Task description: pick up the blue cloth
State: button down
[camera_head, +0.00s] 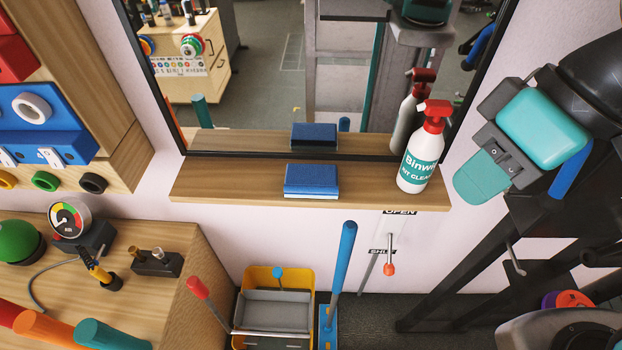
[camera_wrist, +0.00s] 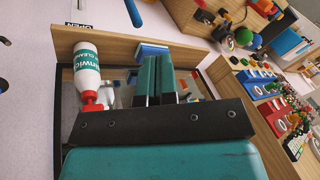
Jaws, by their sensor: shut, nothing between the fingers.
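The only blue cloth-like thing on the wooden shelf (camera_head: 225,188) is a blue block with a pale lower layer (camera_head: 312,179), more like a sponge. It lies flat in front of the mirror, left of a spray bottle. In the wrist view the blue block (camera_wrist: 153,49) shows just beyond my fingertips, partly hidden by them. My gripper (camera_head: 483,178) is at the right in the head view, well apart from the block. In the wrist view the teal fingers of my gripper (camera_wrist: 160,62) are together and empty.
A white spray bottle (camera_head: 419,156) with a red head stands at the shelf's right end, between my gripper and the block. A mirror (camera_head: 270,60) rises behind the shelf. A yellow mop bucket (camera_head: 258,279) and blue-handled pole (camera_head: 342,262) stand below. A workbench (camera_head: 130,298) is left.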

aim_at(302, 180)
jog(key=k, duration=0.5)
jog(key=z, duration=1.75)
jog(key=k, duration=0.9)
jog(key=u, duration=1.7)
jog(key=i, duration=1)
jog(key=u, duration=0.05)
